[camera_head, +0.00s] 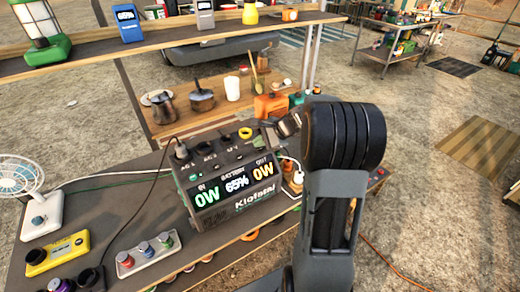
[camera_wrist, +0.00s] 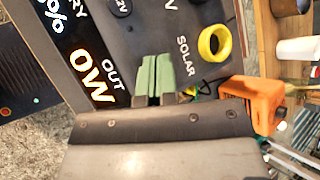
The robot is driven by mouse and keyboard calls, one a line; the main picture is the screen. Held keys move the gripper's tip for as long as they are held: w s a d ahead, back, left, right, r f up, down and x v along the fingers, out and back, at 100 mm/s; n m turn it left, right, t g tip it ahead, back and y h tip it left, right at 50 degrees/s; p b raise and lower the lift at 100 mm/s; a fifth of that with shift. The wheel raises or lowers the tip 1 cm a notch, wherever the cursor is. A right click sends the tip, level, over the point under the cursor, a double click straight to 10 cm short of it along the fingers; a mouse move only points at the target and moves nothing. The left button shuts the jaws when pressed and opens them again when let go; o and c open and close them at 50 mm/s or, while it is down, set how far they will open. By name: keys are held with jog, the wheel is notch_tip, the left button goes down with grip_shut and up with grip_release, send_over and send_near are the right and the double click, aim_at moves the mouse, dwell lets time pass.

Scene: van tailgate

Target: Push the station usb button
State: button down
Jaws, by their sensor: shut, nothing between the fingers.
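The power station (camera_head: 212,217) is a dark box on the table, its tilted screen showing 0W in, 65% and 0W out. Several dark round knobs or buttons line its top panel, with small labels; I cannot tell which one is usb. In the wrist view, the station's top panel (camera_wrist: 205,12) carries a SOLAR label and a yellow ring (camera_wrist: 213,42). My gripper (camera_wrist: 154,60) has green fingers, shut and empty, over the panel between the OUT display and the SOLAR label. I cannot tell whether the fingertips touch. In the head view my arm hides the fingers.
A white fan (camera_head: 40,215), a yellow device (camera_head: 58,252) and a grey tray with small knobs (camera_head: 147,253) stand left of the station. Cables run across the table. An orange object (camera_wrist: 252,103) is beside the station. A shelf with pots and a cup (camera_head: 232,88) stands behind.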

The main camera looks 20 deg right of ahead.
aim_at(260, 150)
jog(key=shift+f+b, duration=0.3)
jog(key=shift+f, duration=0.15)
jog(key=shift+f, duration=0.2)
dwell(0.4)
jog(key=shift+r, duration=0.2)
jog(key=shift+r+p, duration=0.4)
jog(key=shift+r, duration=0.1)
jog(key=shift+r, duration=0.1)
notch_tip(260, 150, up, 6)
jog(key=p, duration=0.4)
jog(key=shift+p, duration=0.3)
dwell(0.3)
